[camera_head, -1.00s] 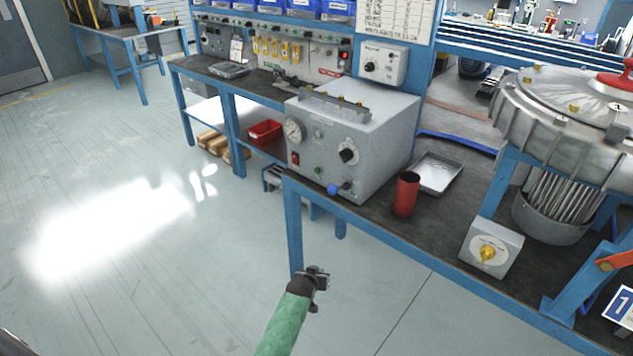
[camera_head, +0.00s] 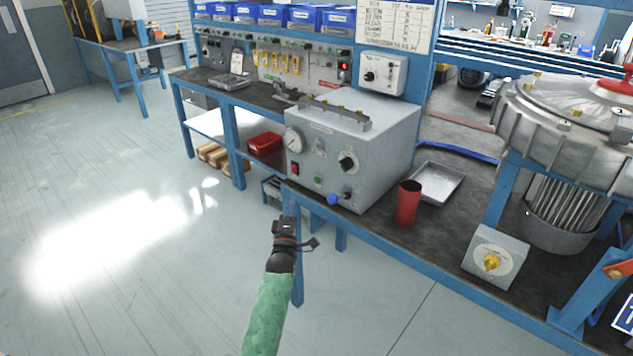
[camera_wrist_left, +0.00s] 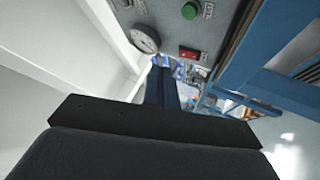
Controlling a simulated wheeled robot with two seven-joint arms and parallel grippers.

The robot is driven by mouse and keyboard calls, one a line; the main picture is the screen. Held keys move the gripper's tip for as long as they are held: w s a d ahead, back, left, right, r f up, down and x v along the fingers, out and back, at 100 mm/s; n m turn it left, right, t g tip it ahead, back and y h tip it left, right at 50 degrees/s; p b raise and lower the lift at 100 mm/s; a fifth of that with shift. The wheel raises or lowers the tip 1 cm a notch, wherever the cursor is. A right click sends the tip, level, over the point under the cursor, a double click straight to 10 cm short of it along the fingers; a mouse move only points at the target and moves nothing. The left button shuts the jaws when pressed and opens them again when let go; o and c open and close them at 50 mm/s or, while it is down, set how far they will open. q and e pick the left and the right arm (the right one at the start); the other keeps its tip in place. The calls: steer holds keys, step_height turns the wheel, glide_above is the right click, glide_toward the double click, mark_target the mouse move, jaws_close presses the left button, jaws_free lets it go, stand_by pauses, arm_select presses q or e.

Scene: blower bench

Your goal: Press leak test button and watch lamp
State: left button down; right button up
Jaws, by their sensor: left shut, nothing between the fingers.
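The grey test box (camera_head: 384,150) stands on the dark bench top. Its front has a white gauge (camera_head: 294,140), a red rocker switch (camera_head: 295,168), a green button (camera_head: 318,180), a black knob (camera_head: 348,162) and a blue knob (camera_head: 333,199). A small pale round fitting (camera_head: 320,145) beside the gauge shows no clear glow; I cannot tell if it is the lamp. My left gripper (camera_head: 284,222) is shut and empty, below and in front of the panel, apart from it. The left wrist view shows the green button (camera_wrist_left: 189,11), red switch (camera_wrist_left: 188,53) and gauge (camera_wrist_left: 145,39) beyond the fingers. My right gripper is out of view.
A red cylinder (camera_head: 407,203) and a metal tray (camera_head: 438,184) sit right of the box. A yellow-knob unit (camera_head: 493,256) stands farther right. The blue bench edge (camera_head: 400,255) runs below the panel. Open floor lies left of my arm.

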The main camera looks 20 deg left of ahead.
mark_target(318, 180)
arm_select(q)
steer(key=n, duration=0.1)
steer(key=r+n, duration=0.1)
steer(key=shift+s+n+y, duration=0.3)
steer(key=shift+n, duration=0.1)
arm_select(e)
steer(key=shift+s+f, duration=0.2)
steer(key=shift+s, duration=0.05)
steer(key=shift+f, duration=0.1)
